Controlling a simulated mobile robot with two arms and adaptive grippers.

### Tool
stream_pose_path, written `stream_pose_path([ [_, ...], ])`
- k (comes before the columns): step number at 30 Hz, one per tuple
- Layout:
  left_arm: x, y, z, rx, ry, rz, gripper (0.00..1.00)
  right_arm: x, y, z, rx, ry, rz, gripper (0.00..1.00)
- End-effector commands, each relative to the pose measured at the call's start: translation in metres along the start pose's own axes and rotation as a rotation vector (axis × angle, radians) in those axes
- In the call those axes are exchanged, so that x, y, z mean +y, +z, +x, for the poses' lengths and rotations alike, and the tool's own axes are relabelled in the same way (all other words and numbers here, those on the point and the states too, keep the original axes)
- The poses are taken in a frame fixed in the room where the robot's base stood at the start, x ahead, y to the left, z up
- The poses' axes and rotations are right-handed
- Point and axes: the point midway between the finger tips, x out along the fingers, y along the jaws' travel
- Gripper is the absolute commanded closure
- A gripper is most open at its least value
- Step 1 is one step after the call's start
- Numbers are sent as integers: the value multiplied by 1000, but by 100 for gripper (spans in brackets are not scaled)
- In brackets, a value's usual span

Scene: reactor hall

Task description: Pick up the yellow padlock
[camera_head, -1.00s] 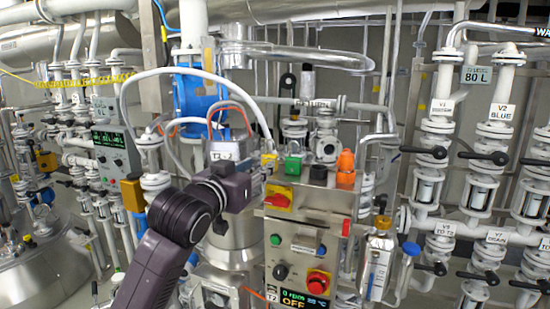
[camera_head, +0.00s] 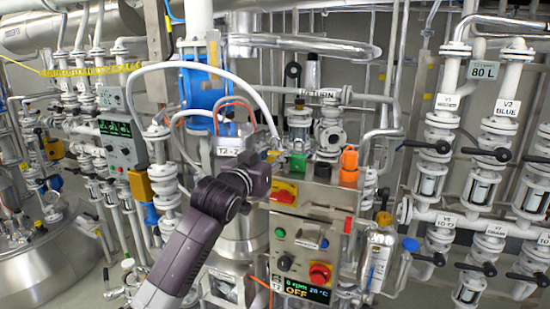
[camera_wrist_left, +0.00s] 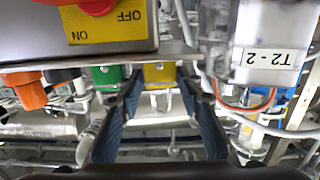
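The yellow padlock (camera_wrist_left: 159,73) shows in the left wrist view, where the picture is upside down. Its body is by the edge of the control box and its pale shackle lies between my fingers. In the head view only a bit of the yellow padlock (camera_head: 272,156) shows behind my gripper, at the box's top left corner. My left gripper (camera_wrist_left: 160,88) is open, with one dark blue finger on each side of the padlock. I cannot tell whether the fingertips touch it. In the head view my left gripper (camera_head: 266,168) largely hides its own fingers. My right gripper is not in view.
A green padlock (camera_head: 298,163) and an orange padlock (camera_head: 349,167) stand close to the right along the control box (camera_head: 318,200). A red and yellow switch (camera_head: 284,193) is just below. White hoses and the T2-2 label (camera_head: 227,152) crowd the left side.

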Motion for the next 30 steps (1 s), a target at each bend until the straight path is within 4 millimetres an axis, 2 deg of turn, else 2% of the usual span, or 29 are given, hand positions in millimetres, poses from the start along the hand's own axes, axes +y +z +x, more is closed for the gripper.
stream_pose_path([
  [1,0,0,0,0,0,0,67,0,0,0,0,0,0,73],
  [8,0,0,0,-1,0,0,92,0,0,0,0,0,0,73],
  [19,0,-6,0,2,-1,0,93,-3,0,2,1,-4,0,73],
  [25,1,-30,-2,7,1,1,93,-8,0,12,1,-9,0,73],
  [30,0,-70,-4,8,0,2,93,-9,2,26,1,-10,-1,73],
])
